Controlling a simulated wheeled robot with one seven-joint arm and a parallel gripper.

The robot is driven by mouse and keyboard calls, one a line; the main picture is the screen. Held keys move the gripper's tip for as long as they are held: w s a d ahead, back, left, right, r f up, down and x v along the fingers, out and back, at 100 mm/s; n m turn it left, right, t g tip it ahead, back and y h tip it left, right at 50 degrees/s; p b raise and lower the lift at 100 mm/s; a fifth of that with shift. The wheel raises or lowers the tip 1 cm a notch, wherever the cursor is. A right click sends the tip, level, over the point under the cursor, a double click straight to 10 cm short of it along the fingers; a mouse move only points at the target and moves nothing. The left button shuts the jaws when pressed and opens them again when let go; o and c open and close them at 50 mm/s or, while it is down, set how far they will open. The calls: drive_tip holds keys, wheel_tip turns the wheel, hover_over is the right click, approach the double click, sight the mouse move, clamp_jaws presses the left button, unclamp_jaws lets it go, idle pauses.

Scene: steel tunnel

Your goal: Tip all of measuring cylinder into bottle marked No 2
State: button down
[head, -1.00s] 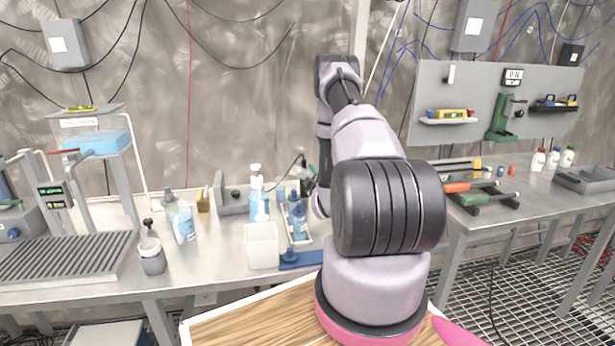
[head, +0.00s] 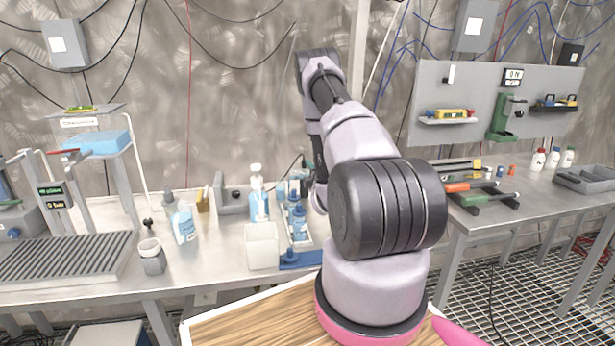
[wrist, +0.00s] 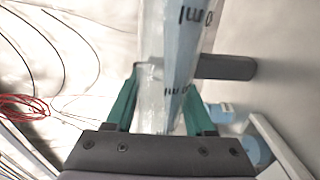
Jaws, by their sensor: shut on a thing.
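In the wrist view my gripper (wrist: 160,88) is shut on a clear measuring cylinder (wrist: 158,110). The cylinder stretches beyond the top of the picture, with dark "ml" markings and a pale blue band. I cannot tell how much liquid is in it. In the head view my arm hides the gripper and cylinder. Small blue-tinted bottles (head: 299,222) stand in a tray left of my arm. Three white bottles with coloured caps (head: 553,158) stand on the right bench. No bottle's number is readable, so I cannot tell which is No 2.
A white square container (head: 262,247), a blue-labelled bottle (head: 184,222), a wash bottle (head: 259,203) and a grey pot (head: 152,257) crowd the left bench. A blue flat object (head: 300,260) lies near its front edge. A ribbed grey rack (head: 66,257) is farther left.

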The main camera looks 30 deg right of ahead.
drive_tip(key=shift+w+a+r+n, duration=0.15)
drive_tip(key=shift+r+n, duration=0.15)
drive_tip(key=shift+n, duration=0.25)
drive_tip(key=shift+s+a+r+n, duration=0.15)
drive_tip(key=shift+r+n, duration=0.1)
drive_tip(key=shift+n, duration=0.3)
drive_tip(key=shift+w+r, duration=0.1)
drive_tip(key=shift+r+n, duration=0.1)
drive_tip(key=shift+n, duration=0.2)
drive_tip(key=shift+a, duration=0.1)
idle(0.8)
